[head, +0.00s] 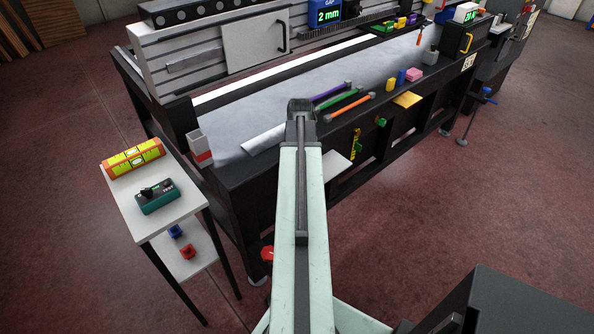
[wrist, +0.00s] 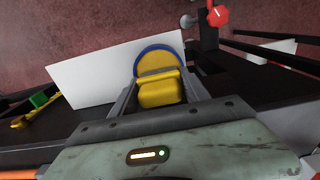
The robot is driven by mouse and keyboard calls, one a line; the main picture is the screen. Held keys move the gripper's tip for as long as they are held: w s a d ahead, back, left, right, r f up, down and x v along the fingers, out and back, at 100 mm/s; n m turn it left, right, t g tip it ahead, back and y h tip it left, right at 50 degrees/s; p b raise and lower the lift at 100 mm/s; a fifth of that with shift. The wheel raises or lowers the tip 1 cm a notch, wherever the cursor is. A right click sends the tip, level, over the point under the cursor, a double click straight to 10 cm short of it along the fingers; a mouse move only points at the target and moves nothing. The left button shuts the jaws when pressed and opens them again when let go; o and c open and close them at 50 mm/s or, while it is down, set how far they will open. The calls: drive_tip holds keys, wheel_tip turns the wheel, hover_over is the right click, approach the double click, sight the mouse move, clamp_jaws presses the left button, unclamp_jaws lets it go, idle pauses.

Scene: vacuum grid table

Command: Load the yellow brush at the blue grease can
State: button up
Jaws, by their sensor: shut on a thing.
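In the wrist view my gripper (wrist: 157,95) is shut on a yellow block-like part, which I take to be the yellow brush (wrist: 158,93). Just beyond it in the picture is a round blue-rimmed thing with a yellow inside, apparently the blue grease can (wrist: 158,62). The brush overlaps the can's near part in this view; I cannot tell whether they touch. The can stands at the edge of a white plate (wrist: 95,72). In the head view my gripper (head: 301,107) is at the bench's front edge; my arm hides the can and the brush there.
Purple, green and orange rods (head: 350,105) lie on the bench (head: 240,115) right of my gripper. Several coloured blocks (head: 401,77) stand farther right. A side table (head: 165,215) at left holds a level (head: 133,158) and a green tester (head: 157,196). A red knob (wrist: 217,16) shows nearby.

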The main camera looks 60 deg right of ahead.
drive_tip(key=shift+f+b, duration=0.45)
idle(1.1)
drive_tip(key=shift+r, duration=0.1)
wheel_tip(320, 180, up, 7)
drive_tip(key=p, duration=0.7)
